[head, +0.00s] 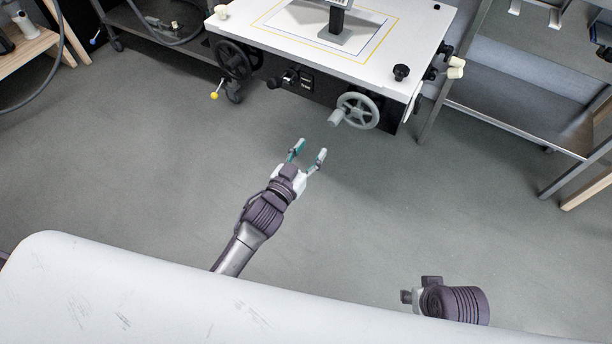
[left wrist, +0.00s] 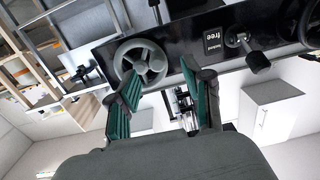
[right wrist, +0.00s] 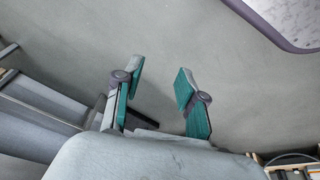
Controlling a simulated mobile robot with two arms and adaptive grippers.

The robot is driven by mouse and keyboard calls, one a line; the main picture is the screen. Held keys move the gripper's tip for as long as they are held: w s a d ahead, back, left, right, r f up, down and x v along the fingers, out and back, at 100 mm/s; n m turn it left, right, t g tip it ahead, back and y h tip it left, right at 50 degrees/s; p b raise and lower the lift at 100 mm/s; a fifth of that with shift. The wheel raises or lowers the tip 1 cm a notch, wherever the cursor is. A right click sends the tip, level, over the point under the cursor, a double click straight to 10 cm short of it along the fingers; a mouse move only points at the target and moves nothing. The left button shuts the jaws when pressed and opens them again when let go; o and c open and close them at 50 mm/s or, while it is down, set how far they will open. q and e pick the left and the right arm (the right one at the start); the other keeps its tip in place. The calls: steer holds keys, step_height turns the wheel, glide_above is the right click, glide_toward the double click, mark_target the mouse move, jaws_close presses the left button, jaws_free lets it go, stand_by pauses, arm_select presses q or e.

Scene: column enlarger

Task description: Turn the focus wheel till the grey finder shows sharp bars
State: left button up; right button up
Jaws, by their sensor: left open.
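A grey spoked handwheel (head: 357,111) with a crank grip is on the front of the white baseboard (head: 240,32). A black handwheel (head: 233,60) is at its left corner. I cannot tell by marking which is the focus wheel. A grey-footed device with a black post (head: 337,22), perhaps the finder, stands on the board; its top is cut off and no bars are readable. My left gripper (head: 308,152) is open and empty, short of the grey wheel, which also shows in the left wrist view (left wrist: 140,62). My right gripper (right wrist: 160,78) is open and empty over floor.
A lever (head: 283,80) beside a small black label plate sits between the wheels. A black knob (head: 401,72) is on the board's right. Metal shelving (head: 500,115) stands at right, a wooden bench (head: 30,45) at far left. The floor between is clear.

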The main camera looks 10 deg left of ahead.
mark_target(331, 124)
arm_select(q)
steer(key=shift+h, duration=0.4)
steer(key=w+d+b, duration=0.1)
steer(key=w, duration=0.1)
steer(key=w+d+r+b, duration=0.1)
steer(key=w, duration=0.1)
steer(key=w+b, duration=0.1)
steer(key=w, duration=0.1)
steer(key=shift+d+r, duration=0.25)
steer(key=shift+d, duration=0.15)
steer(key=shift+w+d+b, duration=0.1)
steer(key=shift+w+b, duration=0.3)
steer(key=shift+b+x, duration=0.3)
steer(key=shift+x, duration=0.5)
steer(key=shift+r, duration=0.15)
arm_select(e)
steer(key=r+t, duration=0.1)
steer(key=w+r+t, duration=0.1)
steer(key=r, duration=0.1)
steer(key=w+a+r, duration=0.1)
steer(key=r, duration=0.1)
steer(key=shift+r+t+y, duration=0.2)
steer(key=shift+t+y, duration=0.1)
steer(key=shift+t, duration=0.1)
arm_select(q)
steer(key=shift+w+d, duration=0.1)
steer(key=shift+w, duration=0.1)
arm_select(e)
steer(key=shift+r, duration=0.2)
